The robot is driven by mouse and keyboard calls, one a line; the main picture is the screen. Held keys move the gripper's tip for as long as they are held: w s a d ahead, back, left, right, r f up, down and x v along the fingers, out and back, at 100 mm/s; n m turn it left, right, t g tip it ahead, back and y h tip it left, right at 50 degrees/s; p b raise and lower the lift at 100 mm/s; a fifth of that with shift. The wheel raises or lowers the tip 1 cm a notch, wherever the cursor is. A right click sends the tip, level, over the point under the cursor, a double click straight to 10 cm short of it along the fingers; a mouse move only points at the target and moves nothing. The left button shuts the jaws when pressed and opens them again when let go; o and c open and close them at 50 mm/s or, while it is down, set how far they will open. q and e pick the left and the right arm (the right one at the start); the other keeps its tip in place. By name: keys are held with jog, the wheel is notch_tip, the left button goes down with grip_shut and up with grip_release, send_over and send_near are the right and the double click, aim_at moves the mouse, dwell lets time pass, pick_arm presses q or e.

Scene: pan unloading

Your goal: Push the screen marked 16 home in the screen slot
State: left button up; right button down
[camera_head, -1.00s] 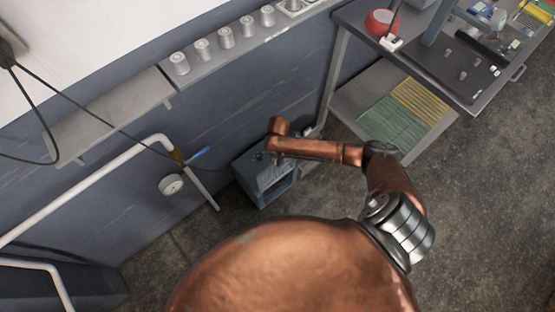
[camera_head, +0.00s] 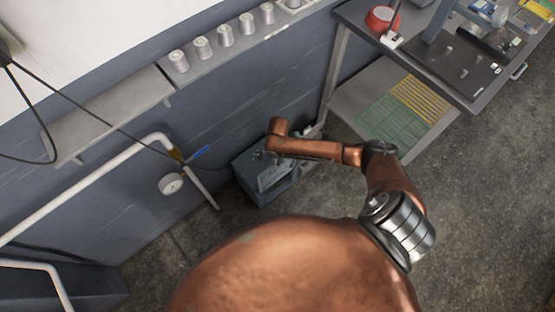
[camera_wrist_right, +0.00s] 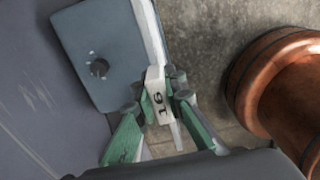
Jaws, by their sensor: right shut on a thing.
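In the right wrist view, my right gripper (camera_wrist_right: 160,100), with green fingers, is shut on the white tab of the screen marked 16 (camera_wrist_right: 157,97). A pale strip runs from this tab up along the right edge of a blue-grey box (camera_wrist_right: 105,40) with a black knob. I cannot tell how deep the screen sits; the slot itself is hidden. In the head view the box (camera_head: 243,172) stands on the floor by the wall, with my copper right arm reaching over it. There the right gripper is mostly hidden, and the screen's number cannot be read. My left gripper is out of view.
A metal bench (camera_head: 440,75) with a lower shelf (camera_head: 350,98) stands to the right of the box. A white pipe (camera_head: 85,187) with a gauge (camera_head: 171,185) is on the left. A wall shelf (camera_head: 110,112) runs above. The floor in front at right is clear.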

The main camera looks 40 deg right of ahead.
jog(key=shift+f+b, duration=1.05)
jog(key=shift+f, duration=1.45)
dwell(1.2)
jog(key=shift+f, duration=0.1)
jog(key=shift+f, duration=0.15)
jog(key=shift+f, duration=0.2)
dwell(0.4)
jog(key=shift+f+b, duration=0.2)
jog(key=shift+b, duration=0.1)
jog(key=shift+f, duration=0.15)
jog(key=shift+f, duration=0.1)
dwell(0.3)
